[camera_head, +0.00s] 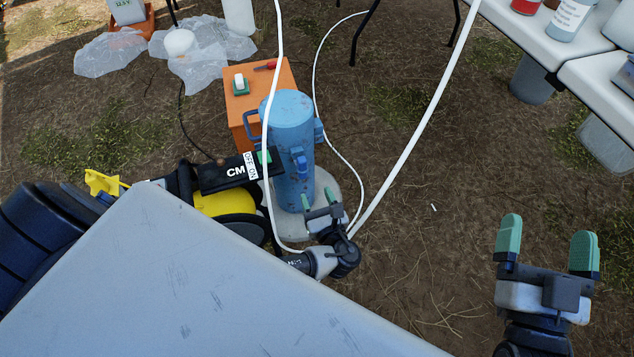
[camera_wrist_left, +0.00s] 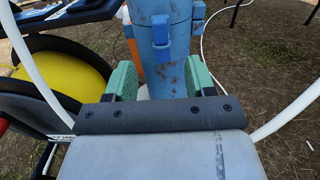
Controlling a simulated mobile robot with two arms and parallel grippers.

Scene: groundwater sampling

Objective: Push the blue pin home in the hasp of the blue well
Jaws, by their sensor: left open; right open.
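The blue well (camera_head: 293,185) is an upright, scuffed blue cylinder with a round lid, standing on a pale round base. Its blue hasp (camera_head: 300,162) is on the side facing my left gripper; it also shows near the top of the left wrist view (camera_wrist_left: 161,33). I cannot tell the blue pin apart from the hasp, nor how deep it sits. My left gripper (camera_head: 318,199) is open, low in front of the well and below the hasp. In the left wrist view its green fingers (camera_wrist_left: 161,78) stand either side of the well's body. My right gripper (camera_head: 546,243) is open and empty, far right.
An orange box (camera_head: 285,78) with small items stands behind the well. A yellow-and-black reel (camera_head: 215,204) is close at its left. White tubes run past the well and my left gripper. White tables (camera_head: 540,40) with bottles stand top right. Bare ground lies between the grippers.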

